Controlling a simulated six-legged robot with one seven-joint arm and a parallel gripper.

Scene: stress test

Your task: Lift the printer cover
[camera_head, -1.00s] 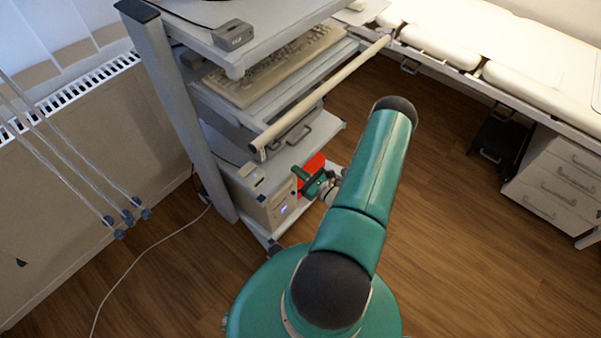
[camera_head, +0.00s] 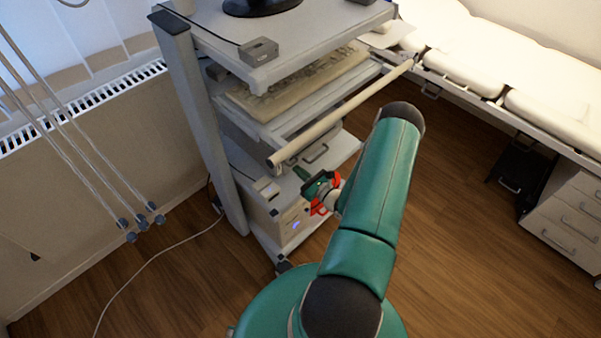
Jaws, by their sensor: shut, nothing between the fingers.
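My gripper (camera_head: 304,176), green with a dark body, is shut and empty at the front of the cart's lower shelves. It is small and partly hidden by my green arm. A beige box-shaped device (camera_head: 282,213) with a blue light stands low in the cart, just below and left of my gripper. A grey unit with a handle (camera_head: 315,154) sits above my gripper. I cannot tell which one is the printer, and no cover is clearly seen. A bright red part (camera_head: 317,208) shows around my gripper; I cannot tell what it belongs to or whether they touch.
The cart (camera_head: 205,130) has a long light bar (camera_head: 340,115) jutting out in front, above my gripper. A keyboard (camera_head: 300,82) lies on an upper shelf. A white couch (camera_head: 460,70) and drawers (camera_head: 570,215) are at right.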

